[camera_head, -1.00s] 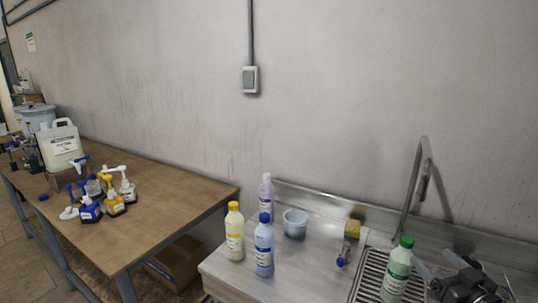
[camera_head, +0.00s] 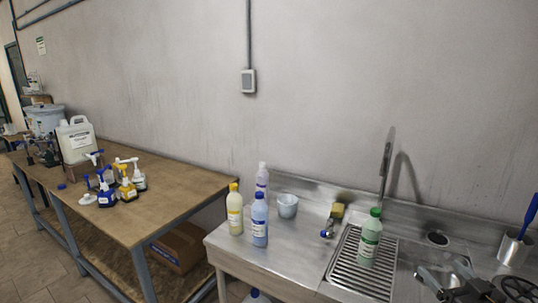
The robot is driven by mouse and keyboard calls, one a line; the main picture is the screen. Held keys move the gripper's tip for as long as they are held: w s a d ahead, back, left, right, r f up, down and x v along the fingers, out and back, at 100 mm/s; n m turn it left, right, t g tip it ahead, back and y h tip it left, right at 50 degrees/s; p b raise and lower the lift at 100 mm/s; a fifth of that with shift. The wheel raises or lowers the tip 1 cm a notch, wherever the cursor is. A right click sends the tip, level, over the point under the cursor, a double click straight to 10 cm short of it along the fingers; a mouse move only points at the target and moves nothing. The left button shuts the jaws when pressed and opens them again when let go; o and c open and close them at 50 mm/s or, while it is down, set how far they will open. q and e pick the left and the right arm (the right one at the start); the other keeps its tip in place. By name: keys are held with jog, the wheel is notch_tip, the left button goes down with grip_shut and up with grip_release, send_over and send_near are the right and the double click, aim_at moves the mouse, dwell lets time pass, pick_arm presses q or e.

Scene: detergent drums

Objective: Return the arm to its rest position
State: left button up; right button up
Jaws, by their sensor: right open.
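My right gripper (camera_head: 450,284) is at the bottom right, over the sink area of the steel counter (camera_head: 285,259). It is open and nothing shows between its fingers. A green-capped bottle (camera_head: 370,240) stands upright on the ribbed drainboard (camera_head: 352,268), to the left of the gripper and apart from it. My left gripper is not in view.
A steel holder with a blue brush (camera_head: 514,248) stands at the right. The wooden table (camera_head: 160,205) holds pump bottles and a white jug (camera_head: 76,140).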

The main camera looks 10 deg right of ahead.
jog(key=s+a+f+g+h, duration=0.1)
jog(key=s+a+f+g, duration=0.35)
jog(key=f, duration=0.45)
jog(key=s+a+f+g+h, duration=0.1)
jog(key=s+a+f+g, duration=0.3)
jog(key=f, duration=0.6)
jog(key=s+a+f+n+g+y, duration=0.2)
jog(key=s+a+f+g, duration=0.5)
jog(key=s+a, duration=0.6)
notch_tip(320, 180, down, 30)
jog(key=b, duration=0.6)
pick_arm(q)
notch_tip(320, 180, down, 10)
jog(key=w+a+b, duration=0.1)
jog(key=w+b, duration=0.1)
jog(key=b, duration=0.2)
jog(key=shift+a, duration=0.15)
pick_arm(e)
jog(key=s+d+f, duration=0.3)
jog(key=s+f, duration=1.4)
jog(key=f, duration=0.4)
jog(key=shift+s+f+n+g, duration=0.2)
jog(key=shift+n+g, duration=0.1)
jog(key=shift+g, duration=0.15)
